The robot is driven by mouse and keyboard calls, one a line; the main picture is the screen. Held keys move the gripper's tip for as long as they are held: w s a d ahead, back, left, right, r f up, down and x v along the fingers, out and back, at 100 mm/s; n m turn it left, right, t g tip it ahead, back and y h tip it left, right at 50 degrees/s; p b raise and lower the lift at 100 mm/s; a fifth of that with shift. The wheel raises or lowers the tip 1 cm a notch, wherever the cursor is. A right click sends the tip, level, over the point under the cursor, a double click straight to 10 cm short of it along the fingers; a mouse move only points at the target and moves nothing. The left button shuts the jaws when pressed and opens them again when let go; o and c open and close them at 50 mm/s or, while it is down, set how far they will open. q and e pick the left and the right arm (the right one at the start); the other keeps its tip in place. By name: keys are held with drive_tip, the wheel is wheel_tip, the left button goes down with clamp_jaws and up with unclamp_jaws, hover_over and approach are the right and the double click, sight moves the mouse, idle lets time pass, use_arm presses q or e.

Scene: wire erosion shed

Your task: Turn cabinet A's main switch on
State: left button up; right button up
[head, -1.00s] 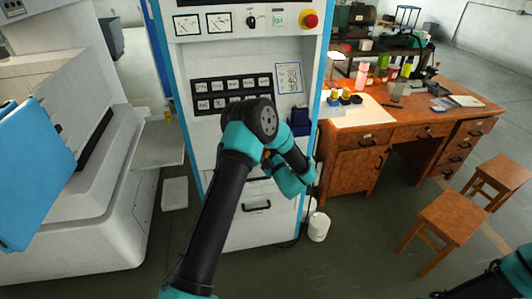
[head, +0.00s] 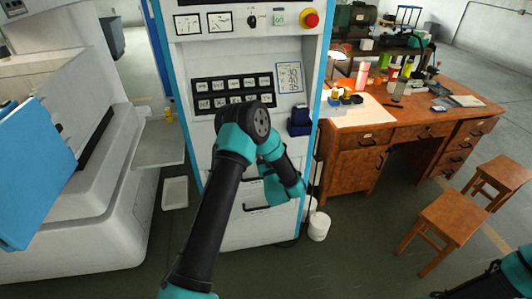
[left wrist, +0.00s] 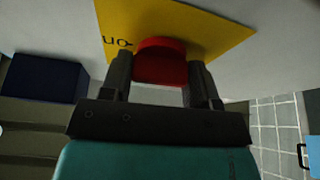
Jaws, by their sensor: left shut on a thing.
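The cabinet (head: 290,50) is white with blue edges and stands in the middle of the head view. No letter naming it is legible. In the left wrist view a red switch handle (left wrist: 160,62) sits on a yellow plate (left wrist: 220,30) with dark letters, partly cut off. My left gripper (left wrist: 160,75) has its two fingers on either side of the red handle and is shut on it. In the head view my own arm hides this gripper and the switch. The handle's turned position is unclear. My right gripper is out of view.
A dark blue box (head: 300,121) juts from the cabinet front, also in the left wrist view (left wrist: 45,78). A red emergency button (head: 311,19) is above. A wooden desk (head: 420,133), stools (head: 446,217) and a white bucket (head: 318,226) stand to the right; a white machine is left.

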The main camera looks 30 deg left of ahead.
use_arm(q)
drive_tip(key=shift+m+t+h, duration=0.4)
drive_tip(key=shift+m, duration=0.8)
drive_tip(key=o, duration=0.9)
